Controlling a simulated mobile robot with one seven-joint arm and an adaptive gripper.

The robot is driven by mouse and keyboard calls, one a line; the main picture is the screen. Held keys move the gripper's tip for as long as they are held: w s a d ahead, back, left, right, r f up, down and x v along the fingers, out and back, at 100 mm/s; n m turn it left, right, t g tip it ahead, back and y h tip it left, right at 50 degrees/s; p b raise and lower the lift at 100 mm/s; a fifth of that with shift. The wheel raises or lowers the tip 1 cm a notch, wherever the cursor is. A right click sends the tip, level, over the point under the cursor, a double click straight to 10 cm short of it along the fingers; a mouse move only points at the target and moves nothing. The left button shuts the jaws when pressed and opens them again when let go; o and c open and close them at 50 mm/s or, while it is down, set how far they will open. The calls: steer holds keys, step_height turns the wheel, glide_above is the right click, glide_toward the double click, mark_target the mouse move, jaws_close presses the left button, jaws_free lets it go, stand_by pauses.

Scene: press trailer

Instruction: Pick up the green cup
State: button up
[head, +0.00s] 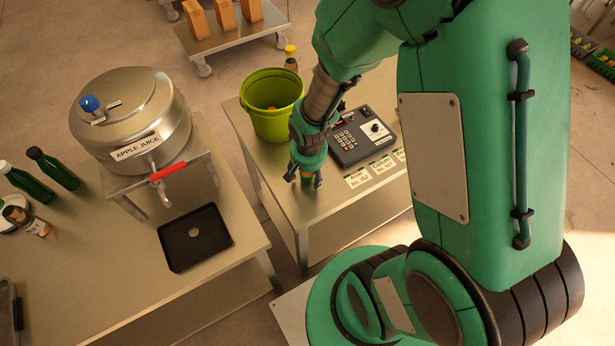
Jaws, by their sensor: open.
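My gripper (304,181) points down over the same table, just right of and nearer than the vessel. Its fingers are apart. A small brown-green patch shows between the fingers, and I cannot tell what it is. My wrist overlaps the vessel's right edge in the picture; I cannot tell whether they touch.
A keypad device (360,136) and label cards (358,177) lie right of my gripper. A bottle with a yellow cap (291,58) stands behind the vessel. The left table holds a steel apple juice dispenser (135,115), black tray (195,238) and green bottles (54,169). A gap separates the tables.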

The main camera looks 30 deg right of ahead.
steer(key=shift+c, duration=0.6)
steer(key=c, duration=1.2)
steer(key=shift+r, duration=0.1)
steer(key=shift+r, duration=0.45)
steer(key=r, duration=0.1)
steer(key=r+p, duration=0.1)
steer(key=shift+s+r, duration=0.25)
steer(key=shift+r, duration=0.1)
steer(key=s+a+r+p, duration=0.1)
steer(key=s+a, duration=0.1)
steer(key=s, duration=1.3)
steer(key=shift+s+a, duration=0.15)
steer(key=shift+a, duration=0.1)
steer(key=shift+r, duration=0.1)
